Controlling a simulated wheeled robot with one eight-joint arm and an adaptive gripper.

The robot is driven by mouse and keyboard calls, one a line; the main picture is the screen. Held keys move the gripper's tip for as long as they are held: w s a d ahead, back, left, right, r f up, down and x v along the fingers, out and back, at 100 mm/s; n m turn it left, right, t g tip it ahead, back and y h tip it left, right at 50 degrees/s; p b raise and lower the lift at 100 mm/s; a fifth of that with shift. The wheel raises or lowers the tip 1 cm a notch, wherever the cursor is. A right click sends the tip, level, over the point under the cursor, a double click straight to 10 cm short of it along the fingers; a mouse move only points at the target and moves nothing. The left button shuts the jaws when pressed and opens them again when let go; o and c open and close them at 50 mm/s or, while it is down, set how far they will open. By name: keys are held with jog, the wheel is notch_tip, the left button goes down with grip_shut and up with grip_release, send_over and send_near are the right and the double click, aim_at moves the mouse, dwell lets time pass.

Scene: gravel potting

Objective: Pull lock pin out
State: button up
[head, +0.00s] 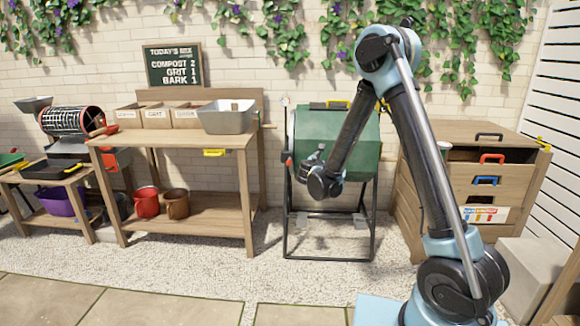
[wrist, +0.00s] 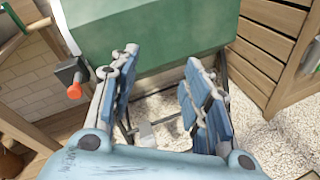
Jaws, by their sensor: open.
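The lock pin (wrist: 74,91) shows as an orange-red knob on a dark block at the left side of the composter's stand. In the head view the same red knob (head: 288,160) is small, on the left leg of the stand. The green composter drum (head: 309,137) hangs in a dark frame; its lower face (wrist: 150,42) fills the top of the wrist view. My gripper (head: 314,156) is in front of the drum, to the right of the pin. In the wrist view its blue-padded fingers (wrist: 161,58) are wide apart with nothing between them. The pin lies outside the left finger.
A wooden potting bench (head: 190,141) with bins and a grey tray (head: 228,118) stands left of the composter. A wooden drawer cabinet (head: 408,190) stands close on the right. The gravel (head: 270,280) in front is clear.

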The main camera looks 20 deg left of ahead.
aim_at(289, 163)
jog(key=s+a+f+n+t+y, duration=0.1)
jog(key=s+a+f+n+y, duration=0.2)
jog(key=a, duration=0.5)
jog(key=s+a+f+n+t+y, duration=0.1)
jog(key=s+a+f+n, duration=0.1)
jog(key=a+f+n, duration=0.4)
jog(key=shift+m+y, duration=0.3)
jog(key=shift+m, duration=0.2)
jog(key=x, duration=1.1)
jog(key=a+x, duration=0.1)
jog(key=x, duration=0.5)
jog(key=shift+a+r, duration=0.1)
jog(key=shift+r, duration=0.2)
